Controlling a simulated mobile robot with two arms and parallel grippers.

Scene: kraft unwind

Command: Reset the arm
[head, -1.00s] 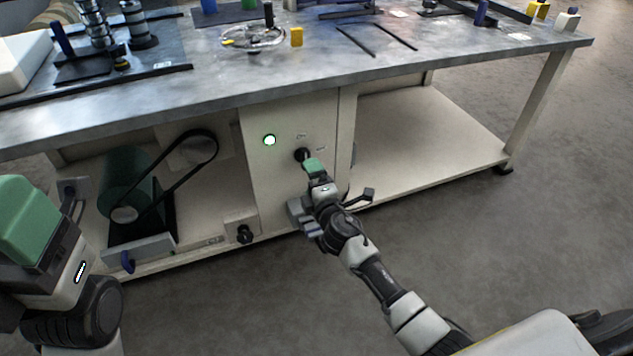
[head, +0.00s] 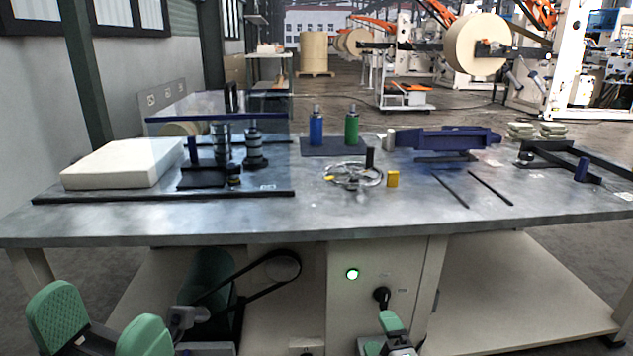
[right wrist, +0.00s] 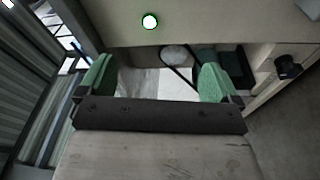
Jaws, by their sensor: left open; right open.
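My right gripper (head: 391,336) is at the lower edge of the head view, in front of the workbench's cream cabinet panel (head: 345,318). Its green pads stand apart in the right wrist view (right wrist: 157,82), with nothing held between them. A black knob (head: 381,297) shows just above it in the head view; I cannot tell whether they touch. A lit green button (head: 352,274) is up and left of the knob, and it also shows in the right wrist view (right wrist: 150,21). My left gripper (head: 102,328) is open and empty at the lower left, in front of the bench.
The grey bench top (head: 300,212) spans the view. It carries a white block (head: 122,163), blue (head: 316,130) and green (head: 352,129) bottles, a handwheel (head: 350,177) and a yellow block (head: 392,179). A green cylinder with a belt (head: 207,280) sits underneath. The lower right shelf (head: 520,290) is clear.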

